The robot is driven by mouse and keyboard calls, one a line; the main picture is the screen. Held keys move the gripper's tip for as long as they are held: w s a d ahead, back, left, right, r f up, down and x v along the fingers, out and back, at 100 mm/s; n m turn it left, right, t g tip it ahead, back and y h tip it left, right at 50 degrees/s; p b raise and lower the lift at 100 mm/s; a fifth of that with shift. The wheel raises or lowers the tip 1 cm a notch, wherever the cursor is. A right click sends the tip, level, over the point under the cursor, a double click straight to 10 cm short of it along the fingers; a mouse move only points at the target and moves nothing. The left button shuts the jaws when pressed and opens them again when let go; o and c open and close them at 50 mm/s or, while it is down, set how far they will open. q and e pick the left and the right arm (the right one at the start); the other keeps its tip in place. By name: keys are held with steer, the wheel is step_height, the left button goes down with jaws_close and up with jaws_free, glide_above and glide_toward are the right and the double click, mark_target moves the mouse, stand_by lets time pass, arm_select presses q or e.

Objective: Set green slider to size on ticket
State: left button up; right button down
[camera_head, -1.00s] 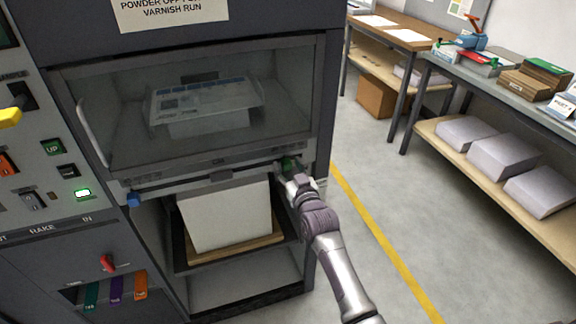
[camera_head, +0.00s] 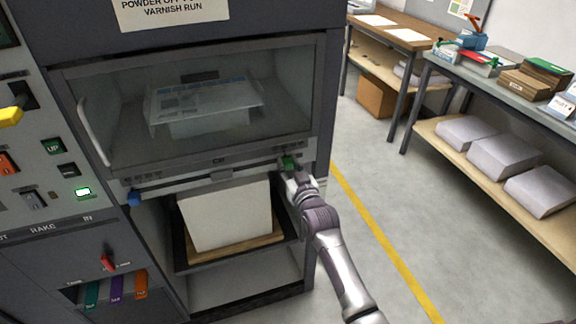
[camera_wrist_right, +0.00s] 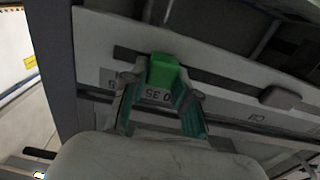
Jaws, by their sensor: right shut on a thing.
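The green slider (camera_head: 288,161) sits near the right end of the scale rail (camera_head: 240,168) under the machine's glass window. My right gripper (camera_head: 293,176) is at the slider from the front. In the right wrist view the slider (camera_wrist_right: 163,70) is a bright green block between the two fingertips, and my right gripper (camera_wrist_right: 160,88) is shut on it. A printed label shows upside down between the fingers, partly hidden; its digits look like 35. No ticket can be made out with a readable size. My left gripper is not in view.
A blue slider (camera_head: 134,199) is at the rail's left end. A white paper stack (camera_head: 228,215) stands in the bay below. A control panel (camera_head: 40,170) with switches is at left. The floor right of the machine is clear up to the shelves (camera_head: 500,180).

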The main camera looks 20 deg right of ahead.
mark_target(302, 154)
steer(key=d, duration=0.5)
steer(key=shift+w+d, duration=0.1)
steer(key=shift+d, duration=0.1)
steer(key=shift+a, duration=0.1)
steer(key=c, duration=1.2)
jaws_free()
steer(key=o, duration=0.3)
steer(key=shift+d, duration=0.25)
steer(key=shift+a, duration=0.15)
steer(key=shift+s, duration=0.4)
steer(key=s, duration=1.1)
steer(key=shift+s+d, duration=0.2)
steer(key=shift+d, duration=0.1)
